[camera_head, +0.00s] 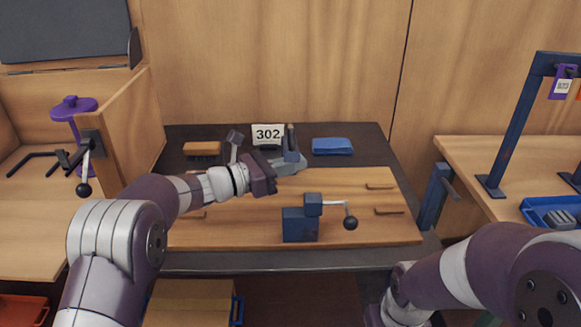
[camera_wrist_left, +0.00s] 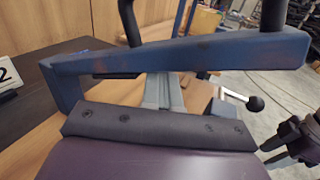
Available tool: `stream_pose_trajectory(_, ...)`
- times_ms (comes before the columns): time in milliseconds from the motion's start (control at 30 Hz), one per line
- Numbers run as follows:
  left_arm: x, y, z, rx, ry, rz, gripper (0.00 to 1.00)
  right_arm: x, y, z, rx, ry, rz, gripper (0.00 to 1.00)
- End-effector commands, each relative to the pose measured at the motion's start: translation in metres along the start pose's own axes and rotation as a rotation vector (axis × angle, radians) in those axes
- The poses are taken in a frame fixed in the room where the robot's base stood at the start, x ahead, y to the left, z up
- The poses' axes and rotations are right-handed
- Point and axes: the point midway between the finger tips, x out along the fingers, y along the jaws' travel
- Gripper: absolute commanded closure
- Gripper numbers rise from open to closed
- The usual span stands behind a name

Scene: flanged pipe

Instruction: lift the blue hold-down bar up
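The blue hold-down bar (camera_wrist_left: 190,60) crosses the left wrist view close in front of my left gripper. Its left end bends downward, and black upright posts rise behind or from its top edge. In the head view, a small blue upright part (camera_head: 291,153), apparently this bar seen nearly end-on, stands on the board beside a grey piece. My left gripper (camera_head: 264,175) is just left of it.
A wooden board (camera_head: 245,230) lies on the dark table. It carries a blue block (camera_head: 299,224) with a black-ball lever (camera_head: 350,222). The board's right part is fairly open.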

Motion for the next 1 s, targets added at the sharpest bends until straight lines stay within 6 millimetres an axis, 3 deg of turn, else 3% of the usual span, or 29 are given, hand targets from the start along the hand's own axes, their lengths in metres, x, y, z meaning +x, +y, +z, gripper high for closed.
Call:
stream_pose_trajectory(300,0.003,0.006,0.021,0.002,-0.003,0.0,1.0,0.001,0.0,0.0,0.0,0.0,0.0,0.57)
stream_pose_trajectory(700,0.003,0.007,0.024,0.001,-0.002,0.0,1.0,0.001,0.0,0.0,0.0,0.0,0.0,0.57)
stream_pose_trajectory(1000,0.007,0.015,0.042,0.001,-0.002,0.001,1.0,-0.003,0.0,0.0,0.0,0.0,0.0,0.57)
